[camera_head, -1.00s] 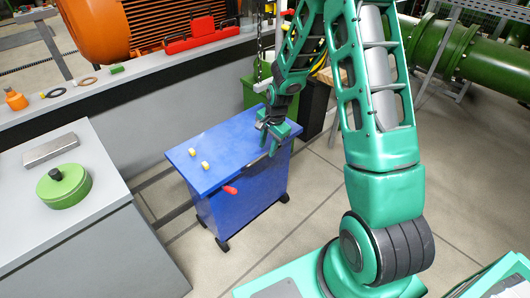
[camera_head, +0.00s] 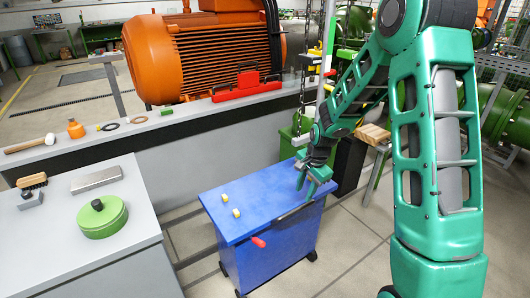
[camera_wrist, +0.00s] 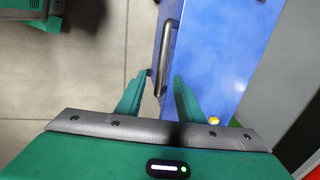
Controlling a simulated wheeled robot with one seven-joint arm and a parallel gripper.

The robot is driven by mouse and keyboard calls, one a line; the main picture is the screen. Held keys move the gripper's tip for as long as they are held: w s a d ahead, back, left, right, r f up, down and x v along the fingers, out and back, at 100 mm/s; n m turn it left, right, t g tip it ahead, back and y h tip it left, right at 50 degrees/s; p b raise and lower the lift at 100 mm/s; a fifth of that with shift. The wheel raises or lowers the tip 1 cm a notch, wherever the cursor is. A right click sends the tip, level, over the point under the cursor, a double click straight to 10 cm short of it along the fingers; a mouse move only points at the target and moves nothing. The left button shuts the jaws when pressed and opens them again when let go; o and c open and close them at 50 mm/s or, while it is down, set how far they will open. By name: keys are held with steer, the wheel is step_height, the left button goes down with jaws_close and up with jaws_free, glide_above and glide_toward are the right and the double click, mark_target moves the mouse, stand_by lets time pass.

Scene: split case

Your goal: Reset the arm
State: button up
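My gripper (camera_head: 312,188) hangs from my green arm above the right end of the blue cart (camera_head: 240,203), close to its bar handle (camera_head: 296,211). Two small yellow pieces (camera_head: 230,204) lie on the cart top.
A red-handled item (camera_head: 258,241) sticks out at the cart's front. A grey bench (camera_head: 140,233) at left holds a green round pot (camera_head: 102,217), a metal block (camera_head: 96,180) and a brush (camera_head: 32,181). An orange motor (camera_head: 205,57) stands behind. Floor is clear in front of the cart.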

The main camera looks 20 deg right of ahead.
steer(key=s+d+r+n+g+h, duration=0.1)
steer(key=s+d+r+n, duration=0.25)
steer(key=s+r, duration=0.75)
steer(key=s+d+r+n+g, duration=0.15)
steer(key=s+d+r, duration=0.4)
steer(key=s, duration=0.85)
steer(key=s+a+r+n, duration=0.2)
steer(key=s+n, duration=0.1)
steer(key=s, duration=0.8)
steer(key=shift+r, duration=0.25)
steer(key=shift+s+d+t, duration=0.1)
steer(key=shift+t, duration=0.15)
steer(key=shift+w+f, duration=0.25)
steer(key=shift+w, duration=0.4)
